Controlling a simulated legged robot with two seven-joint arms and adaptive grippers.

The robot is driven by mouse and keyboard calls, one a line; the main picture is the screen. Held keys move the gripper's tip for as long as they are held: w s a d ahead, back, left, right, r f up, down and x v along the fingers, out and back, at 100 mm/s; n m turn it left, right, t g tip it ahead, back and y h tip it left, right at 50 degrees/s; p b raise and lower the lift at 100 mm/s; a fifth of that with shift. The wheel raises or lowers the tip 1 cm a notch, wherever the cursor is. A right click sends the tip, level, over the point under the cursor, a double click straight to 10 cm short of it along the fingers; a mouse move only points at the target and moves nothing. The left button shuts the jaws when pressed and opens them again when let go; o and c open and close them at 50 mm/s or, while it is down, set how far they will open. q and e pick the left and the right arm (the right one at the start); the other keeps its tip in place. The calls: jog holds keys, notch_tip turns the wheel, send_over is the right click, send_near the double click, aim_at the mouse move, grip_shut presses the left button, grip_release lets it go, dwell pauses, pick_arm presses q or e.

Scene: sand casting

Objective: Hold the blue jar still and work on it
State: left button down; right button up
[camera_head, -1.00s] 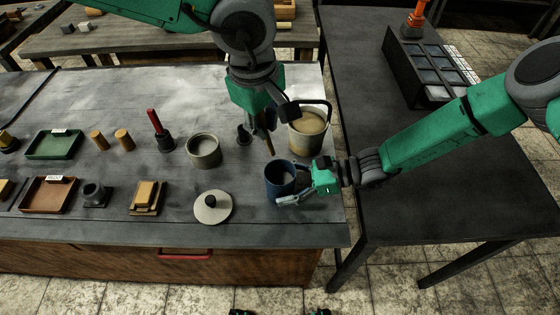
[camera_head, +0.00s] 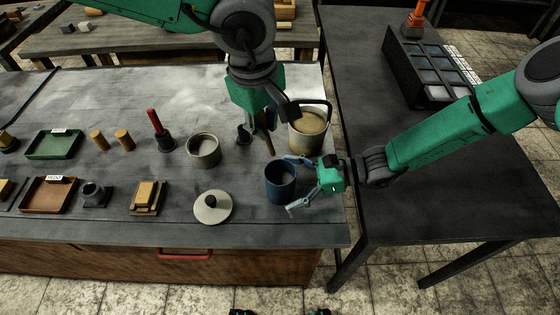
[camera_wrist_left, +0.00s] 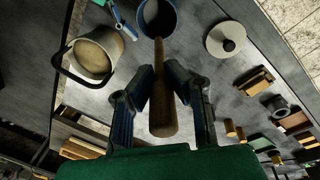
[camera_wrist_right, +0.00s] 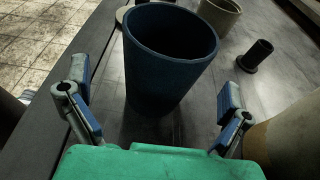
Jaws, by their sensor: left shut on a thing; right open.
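The blue jar (camera_head: 281,184) stands upright and open-topped near the right end of the grey workbench. My right gripper (camera_head: 300,184) is open at the jar's right side. In the right wrist view the jar (camera_wrist_right: 165,70) stands between the spread fingers, with gaps on both sides. My left gripper (camera_head: 262,120) is shut on a wooden tool (camera_wrist_left: 162,95), above and behind the jar. The tool points down, and its thin end appears near the jar's rim in the left wrist view. Whether it touches the jar cannot be told.
A handled bucket of sand-coloured material (camera_head: 308,132) stands close behind the jar. A grey pot (camera_head: 203,150) and a round lid with a black knob (camera_head: 213,207) are to the left. Trays and small blocks lie farther left. The bench's right edge is close to the jar.

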jog(key=shift+v, duration=3.45)
